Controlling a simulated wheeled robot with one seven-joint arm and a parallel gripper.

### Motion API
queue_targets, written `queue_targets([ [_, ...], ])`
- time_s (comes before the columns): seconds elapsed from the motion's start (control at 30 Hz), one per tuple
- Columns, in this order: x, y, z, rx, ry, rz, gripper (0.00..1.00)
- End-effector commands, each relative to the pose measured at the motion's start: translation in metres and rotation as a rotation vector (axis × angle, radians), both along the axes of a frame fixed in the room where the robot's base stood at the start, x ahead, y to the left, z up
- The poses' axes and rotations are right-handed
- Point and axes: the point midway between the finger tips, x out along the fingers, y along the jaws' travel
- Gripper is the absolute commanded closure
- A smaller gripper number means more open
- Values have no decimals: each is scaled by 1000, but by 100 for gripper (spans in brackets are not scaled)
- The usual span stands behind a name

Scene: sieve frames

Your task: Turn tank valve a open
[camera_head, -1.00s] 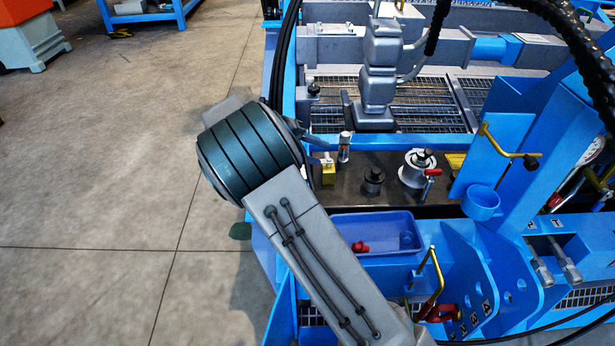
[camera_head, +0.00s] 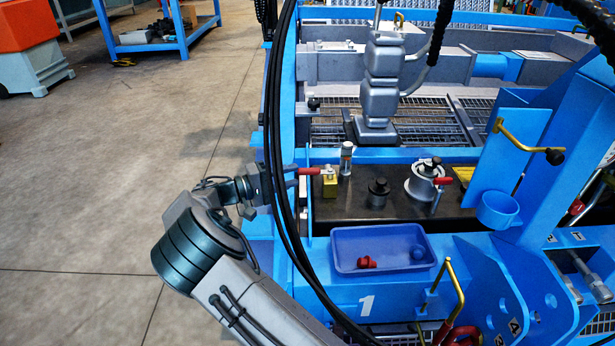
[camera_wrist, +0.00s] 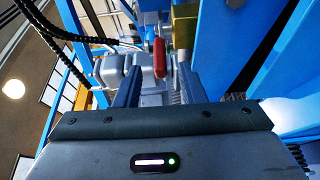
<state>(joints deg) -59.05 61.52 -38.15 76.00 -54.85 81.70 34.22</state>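A small brass valve (camera_head: 330,186) with a red lever handle (camera_head: 307,171) sits at the left end of the dark tank top (camera_head: 350,207). Its handle points left, toward my gripper (camera_head: 284,180). In the wrist view the red handle (camera_wrist: 160,57) appears between the two dark fingers of my gripper (camera_wrist: 158,75), which are apart. Contact with the handle is not visible. Another red handle (camera_head: 444,181) is beside a round grey fitting farther right. No label shows which valve is a. Black cables partly hide my gripper in the head view.
A blue tray (camera_head: 345,240) with a red piece (camera_head: 366,262) and a blue round piece stands in front of the tank. Black cables (camera_head: 275,150) hang close to my gripper. Blue frame plates (camera_head: 487,275) rise at right. Open floor (camera_head: 90,220) lies left.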

Motion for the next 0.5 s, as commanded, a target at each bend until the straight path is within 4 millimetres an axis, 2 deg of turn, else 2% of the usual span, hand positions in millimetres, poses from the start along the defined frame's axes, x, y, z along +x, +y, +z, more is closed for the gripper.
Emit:
queue_targets([
  [0.03,4,-11,-3,0,0,-3,64],
  [0.2,15,-37,-2,0,0,-3,64],
  [0.5,23,-54,0,0,0,0,64],
])
